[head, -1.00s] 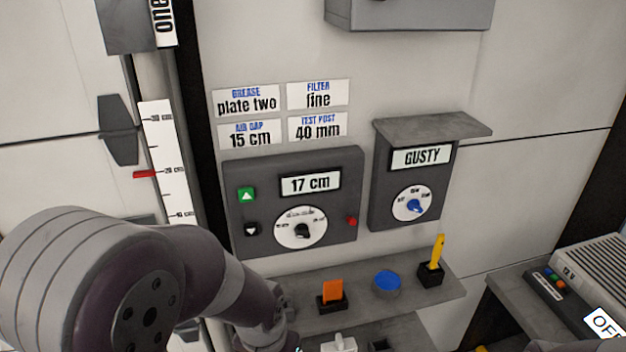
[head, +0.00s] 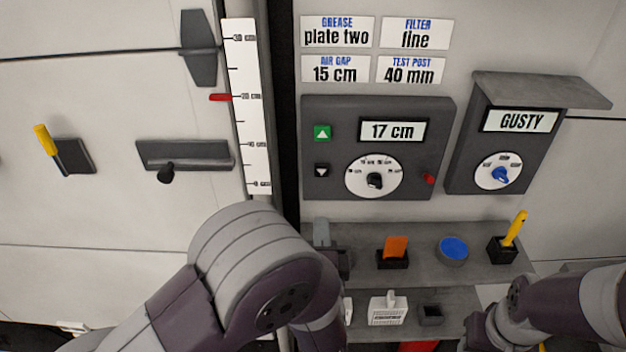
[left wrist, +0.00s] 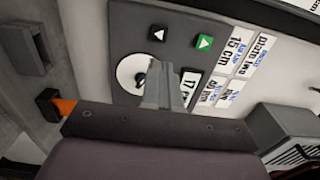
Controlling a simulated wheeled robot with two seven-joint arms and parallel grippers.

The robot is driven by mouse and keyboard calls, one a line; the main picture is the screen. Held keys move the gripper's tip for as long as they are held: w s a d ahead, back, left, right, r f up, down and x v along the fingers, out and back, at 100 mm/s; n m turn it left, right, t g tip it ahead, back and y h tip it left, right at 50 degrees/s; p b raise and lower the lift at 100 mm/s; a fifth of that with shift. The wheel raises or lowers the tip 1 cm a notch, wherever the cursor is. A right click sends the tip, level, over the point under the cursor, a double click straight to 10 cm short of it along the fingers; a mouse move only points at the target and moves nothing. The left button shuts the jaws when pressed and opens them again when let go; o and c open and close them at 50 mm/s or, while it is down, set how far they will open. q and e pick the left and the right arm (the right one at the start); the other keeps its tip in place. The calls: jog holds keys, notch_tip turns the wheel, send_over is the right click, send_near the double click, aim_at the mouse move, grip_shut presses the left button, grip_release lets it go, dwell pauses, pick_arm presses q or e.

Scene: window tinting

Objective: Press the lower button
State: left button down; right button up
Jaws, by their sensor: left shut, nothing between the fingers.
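The lower button (head: 322,170) is a small black square with a white down triangle, on the left side of a dark control panel (head: 411,112). A green up button (head: 322,132) sits above it. The panel display (head: 393,131) reads 17 cm. My left gripper (head: 321,230) is below the lower button, apart from it, partly hidden by my arm. In the left wrist view the left gripper (left wrist: 163,85) is shut and empty, pointing toward the panel, with the black button (left wrist: 158,34) beyond its tips. My right arm enters at lower right; its fingers do not show.
A dial (head: 374,178) and a small red knob (head: 429,179) share the panel. Below is a shelf (head: 440,274) with an orange piece (head: 396,247), a blue disc (head: 453,249) and a yellow-handled tool (head: 514,228). A hooded GUSTY box (head: 481,165) stands right.

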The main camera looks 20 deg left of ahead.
aim_at(321, 172)
pick_arm(q)
jog(key=p+x, duration=0.2)
jog(key=x, duration=1.2)
jog(key=shift+f, duration=0.1)
pick_arm(e)
notch_tip(321, 172, up, 2)
jog(key=shift+r, duration=0.1)
